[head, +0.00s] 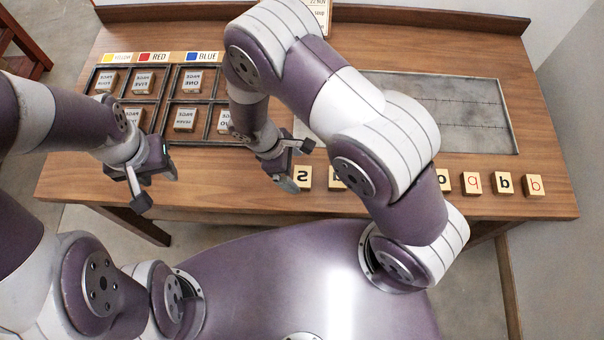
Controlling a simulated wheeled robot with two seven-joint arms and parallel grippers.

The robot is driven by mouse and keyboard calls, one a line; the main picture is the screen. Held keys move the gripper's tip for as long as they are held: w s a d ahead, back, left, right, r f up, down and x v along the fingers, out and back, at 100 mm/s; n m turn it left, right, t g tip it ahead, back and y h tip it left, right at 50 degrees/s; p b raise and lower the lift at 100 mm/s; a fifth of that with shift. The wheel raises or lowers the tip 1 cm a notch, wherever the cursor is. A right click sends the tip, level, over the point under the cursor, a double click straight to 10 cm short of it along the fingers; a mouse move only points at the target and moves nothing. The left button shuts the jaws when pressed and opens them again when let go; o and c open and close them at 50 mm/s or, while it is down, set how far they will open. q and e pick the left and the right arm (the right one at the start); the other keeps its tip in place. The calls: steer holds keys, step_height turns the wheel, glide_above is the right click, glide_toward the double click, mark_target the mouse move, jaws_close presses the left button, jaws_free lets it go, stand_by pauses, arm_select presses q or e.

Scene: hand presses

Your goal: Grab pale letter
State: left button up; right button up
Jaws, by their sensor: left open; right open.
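A row of pale wooden letter blocks lies along the table's front edge. An "s" block (303,178) with a black letter is at its left end. At the right are a dark "o" block (442,181), a red "q" block (471,183), a black "b" block (503,184) and a red "d" block (534,185). My arm hides the row's middle. I cannot tell which letter is pale. My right gripper (292,166) is open beside the "s" block. My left gripper (156,187) is open and empty near the front edge.
A dark compartment tray (210,135) holds several printed blocks at the left. Yellow, red and blue labels (150,57) stand behind it. A grey metal plate (440,110) lies at the right. A printed card (320,15) stands at the back. The table's right front corner is clear.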

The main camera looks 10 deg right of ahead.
mark_target(300, 176)
steer(key=x, duration=0.3)
steer(key=shift+a, duration=0.2)
steer(key=shift+d+f, duration=0.3)
steer(key=shift+f, duration=0.2)
steer(key=c, duration=1.1)
steer(key=shift+c, duration=0.2)
